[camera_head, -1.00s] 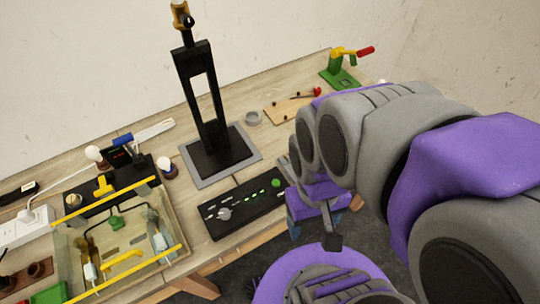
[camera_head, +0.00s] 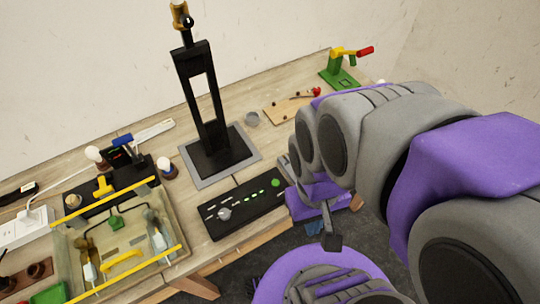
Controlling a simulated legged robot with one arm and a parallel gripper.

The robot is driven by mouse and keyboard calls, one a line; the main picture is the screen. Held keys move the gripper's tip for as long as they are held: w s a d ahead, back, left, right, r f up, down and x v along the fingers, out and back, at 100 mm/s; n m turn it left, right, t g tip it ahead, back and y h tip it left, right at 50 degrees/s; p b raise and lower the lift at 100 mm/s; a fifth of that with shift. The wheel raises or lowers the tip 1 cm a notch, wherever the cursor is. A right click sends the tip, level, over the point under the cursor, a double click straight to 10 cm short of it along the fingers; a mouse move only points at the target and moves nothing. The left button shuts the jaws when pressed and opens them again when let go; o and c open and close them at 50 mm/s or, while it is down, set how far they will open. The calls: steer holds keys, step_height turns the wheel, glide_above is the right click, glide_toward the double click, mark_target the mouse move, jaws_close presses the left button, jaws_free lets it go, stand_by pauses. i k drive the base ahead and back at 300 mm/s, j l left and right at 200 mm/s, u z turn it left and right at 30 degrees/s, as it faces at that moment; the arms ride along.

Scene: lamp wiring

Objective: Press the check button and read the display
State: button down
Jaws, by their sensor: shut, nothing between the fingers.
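A black control panel (camera_head: 238,207) lies near the front edge of the table. My gripper (camera_head: 304,208) is purple, shut and empty, just right of the panel's right end and the green button. Its fingertips are hard to make out, and I cannot tell if it touches the panel. The button is in plain view and not covered.
A black lamp stand (camera_head: 207,110) rises behind the panel on a grey base. A clear box with yellow bars (camera_head: 126,262) stands to the left. A bulb (camera_head: 165,165), a grey ring (camera_head: 252,119), a wooden board (camera_head: 287,109) and a green clamp (camera_head: 341,77) also occupy the table.

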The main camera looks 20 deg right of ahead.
mark_target(275, 182)
steer(key=k+j+u, duration=0.1)
steer(key=j, duration=0.25)
steer(key=k+j+u, duration=0.15)
steer(key=j, duration=0.25)
steer(key=k+j+u, duration=0.1)
steer(key=j, duration=0.25)
steer(key=k, duration=0.05)
